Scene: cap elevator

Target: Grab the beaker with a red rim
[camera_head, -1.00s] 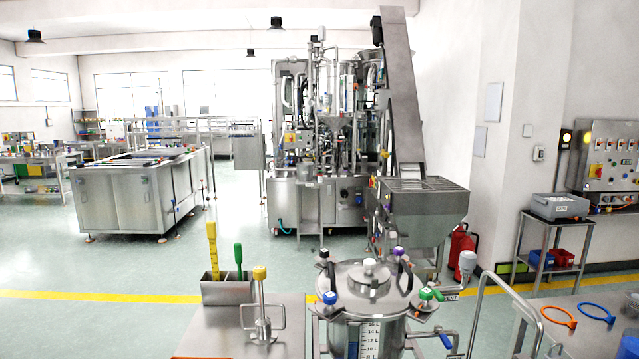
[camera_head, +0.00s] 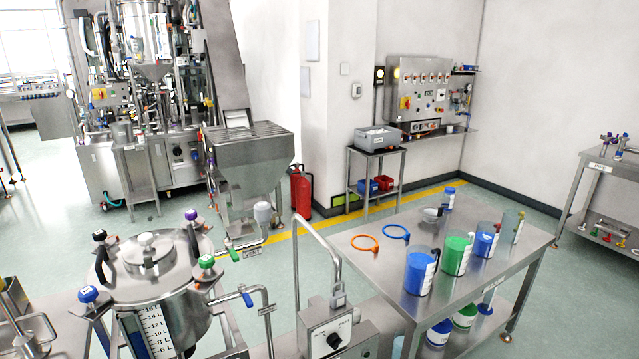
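I cannot make out a beaker with a red rim in this view. A steel table (camera_head: 383,288) at the right holds several cylindrical vessels. They are a blue one (camera_head: 418,272), a green one (camera_head: 456,254), another blue one (camera_head: 484,240) and a clear greyish one (camera_head: 511,228) at the right end. An orange ring tool (camera_head: 364,243) and a blue ring tool (camera_head: 396,232) lie flat at the table's far left. Neither of my grippers is in view.
A lidded steel vessel (camera_head: 165,290) stands at the left front. A control box (camera_head: 338,335) and a bent pipe rail (camera_head: 297,262) stand between it and the table. A hopper (camera_head: 245,150) and red extinguisher (camera_head: 301,190) are behind. Floor is open beyond the table.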

